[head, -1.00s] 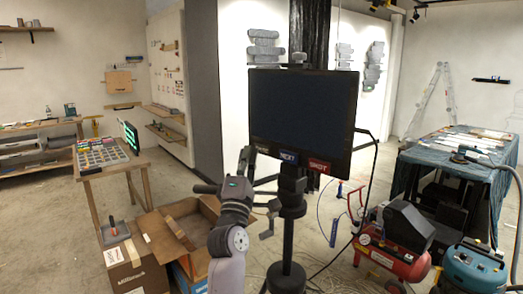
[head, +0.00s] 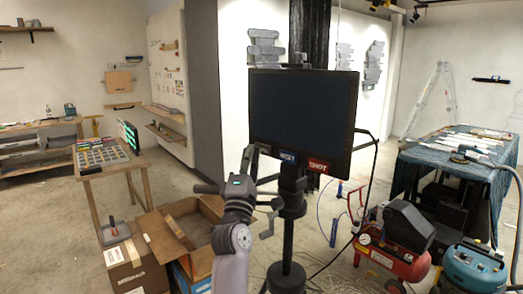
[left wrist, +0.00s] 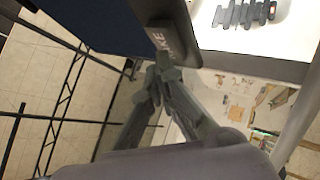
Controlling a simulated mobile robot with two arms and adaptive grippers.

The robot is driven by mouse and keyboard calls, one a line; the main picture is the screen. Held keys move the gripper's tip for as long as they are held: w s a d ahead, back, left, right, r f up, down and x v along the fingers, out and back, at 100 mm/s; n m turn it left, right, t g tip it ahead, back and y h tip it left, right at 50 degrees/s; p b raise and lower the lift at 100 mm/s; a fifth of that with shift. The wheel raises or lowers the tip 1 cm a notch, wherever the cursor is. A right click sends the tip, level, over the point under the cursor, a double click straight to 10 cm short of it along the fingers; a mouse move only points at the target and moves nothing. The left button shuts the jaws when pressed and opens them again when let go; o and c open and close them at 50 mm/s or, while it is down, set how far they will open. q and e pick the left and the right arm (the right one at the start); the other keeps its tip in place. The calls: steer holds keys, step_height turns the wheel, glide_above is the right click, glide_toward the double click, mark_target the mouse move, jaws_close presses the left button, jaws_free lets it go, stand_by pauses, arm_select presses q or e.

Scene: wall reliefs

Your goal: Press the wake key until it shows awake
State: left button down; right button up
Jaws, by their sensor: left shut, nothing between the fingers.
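The monitor (head: 302,108) stands on a dark post, and its screen is dark. The grey wake key (left wrist: 174,42) is at the monitor's lower edge in the left wrist view, its lettering partly readable. In the head view my left gripper mostly hides this key. My left gripper (head: 251,152) is shut and empty, its fingertips at the lower left corner of the monitor. In the left wrist view the fingertips (left wrist: 161,70) are right at the key's lower end; I cannot tell whether they touch it. My right gripper is not in view.
A blue NEXT key (head: 287,156) and a red SHOT key (head: 318,165) sit to the right along the same edge. A crank handle (head: 268,226) is on the post below. An open cardboard box (head: 185,232) and a red compressor (head: 392,258) stand on the floor.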

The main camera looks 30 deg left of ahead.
arm_select(q)
steer(key=shift+w+d, duration=0.1)
steer(key=shift+w, duration=0.3)
steer(key=shift+s, duration=0.2)
stand_by(0.5)
steer(key=shift+s, duration=0.7)
steer(key=shift+a, duration=0.2)
steer(key=s, duration=0.2)
steer(key=s+a+p, duration=0.1)
steer(key=s, duration=0.1)
steer(key=shift+s+a, duration=0.1)
steer(key=shift+s, duration=0.3)
stand_by(0.5)
